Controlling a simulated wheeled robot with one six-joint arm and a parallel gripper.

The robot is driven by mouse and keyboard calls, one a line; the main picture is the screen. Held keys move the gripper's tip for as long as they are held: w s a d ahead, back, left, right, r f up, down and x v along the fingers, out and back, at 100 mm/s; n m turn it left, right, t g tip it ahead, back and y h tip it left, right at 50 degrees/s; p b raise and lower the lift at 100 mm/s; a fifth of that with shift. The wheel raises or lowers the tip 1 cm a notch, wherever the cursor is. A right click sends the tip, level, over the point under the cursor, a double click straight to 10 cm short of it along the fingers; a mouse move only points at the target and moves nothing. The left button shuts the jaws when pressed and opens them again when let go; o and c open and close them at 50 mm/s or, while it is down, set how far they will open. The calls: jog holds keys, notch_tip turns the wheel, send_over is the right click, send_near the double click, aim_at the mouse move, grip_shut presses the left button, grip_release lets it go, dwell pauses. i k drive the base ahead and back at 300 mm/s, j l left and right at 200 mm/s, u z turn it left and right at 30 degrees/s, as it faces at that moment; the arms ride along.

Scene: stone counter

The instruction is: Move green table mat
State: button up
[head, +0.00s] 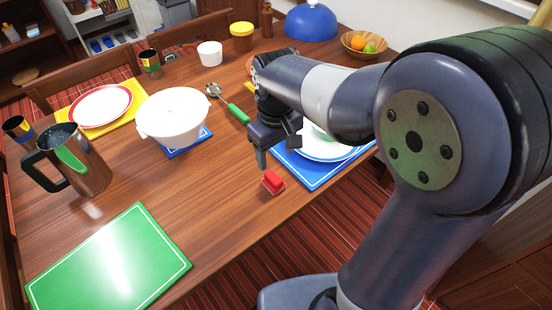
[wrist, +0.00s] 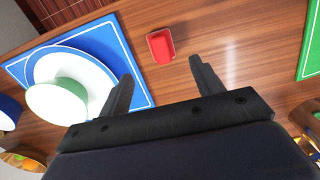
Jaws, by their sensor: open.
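The green table mat (head: 110,262) lies flat and bare on the near left of the wooden table, with a thin pale border line and a bright glare on it. Its edge also shows at the right of the wrist view (wrist: 311,48). My gripper (head: 277,160) is above the table, well to the right of the green mat, near the blue mat and a small red dish. In the wrist view my gripper (wrist: 164,80) has its two fingers spread apart with nothing between them.
A blue mat (head: 312,178) with a plate lies beside my gripper; a red dish (head: 273,181) is in front. A metal pitcher (head: 88,165) stands behind the green mat. A white pot (head: 172,113) and yellow mat (head: 131,115) are farther back. Bare table separates the green mat from the red dish.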

aim_at(130, 262)
jog(key=u, duration=2.35)
jog(key=i+j, duration=0.2)
jog(key=j, duration=0.2)
jog(key=i+j, duration=0.2)
jog(key=j, duration=0.15)
